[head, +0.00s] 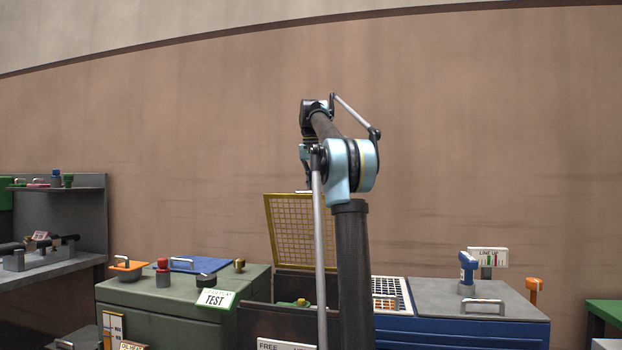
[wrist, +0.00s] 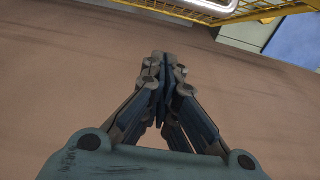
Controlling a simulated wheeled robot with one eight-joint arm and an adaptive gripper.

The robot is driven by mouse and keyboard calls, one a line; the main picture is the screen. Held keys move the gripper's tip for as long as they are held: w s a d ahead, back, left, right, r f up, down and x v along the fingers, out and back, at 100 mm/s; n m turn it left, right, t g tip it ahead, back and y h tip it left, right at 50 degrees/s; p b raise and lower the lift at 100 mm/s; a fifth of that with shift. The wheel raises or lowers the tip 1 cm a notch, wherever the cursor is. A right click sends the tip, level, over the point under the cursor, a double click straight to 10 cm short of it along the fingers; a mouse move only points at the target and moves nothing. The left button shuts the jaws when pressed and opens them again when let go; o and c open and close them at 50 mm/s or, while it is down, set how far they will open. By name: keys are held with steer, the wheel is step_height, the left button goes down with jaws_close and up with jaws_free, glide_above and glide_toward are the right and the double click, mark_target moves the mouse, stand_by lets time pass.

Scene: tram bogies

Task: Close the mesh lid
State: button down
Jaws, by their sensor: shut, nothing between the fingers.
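The mesh lid (head: 292,232) has a yellow frame and grid. It stands raised, nearly upright, at the back of a dark brown box (head: 262,318) in the head view. A pale handle shows at its top edge. In the wrist view the lid's yellow edge (wrist: 262,12) and its pale handle (wrist: 212,4) lie at the top of the picture. My gripper (wrist: 165,62) is shut and empty, apart from the lid in that view. In the head view my arm hides part of the lid's right side, and the fingertips are hard to make out.
A green cabinet (head: 160,293) with a TEST sign (head: 215,299) and several small items stands left of the box. A blue cabinet (head: 450,330) with a grey top, a handle and a blue tool (head: 467,268) stands right. A plain brown wall is behind.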

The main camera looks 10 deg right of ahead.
steer(key=shift+s+a+f, duration=0.2)
steer(key=shift+s+f, duration=0.1)
steer(key=shift+s, duration=0.25)
steer(key=shift+s+a+f, duration=0.25)
steer(key=shift+s+f, duration=0.05)
steer(key=shift+s, duration=0.3)
steer(key=shift+s+a+f, duration=0.2)
steer(key=shift+s+f, duration=0.1)
steer(key=shift+s, duration=0.25)
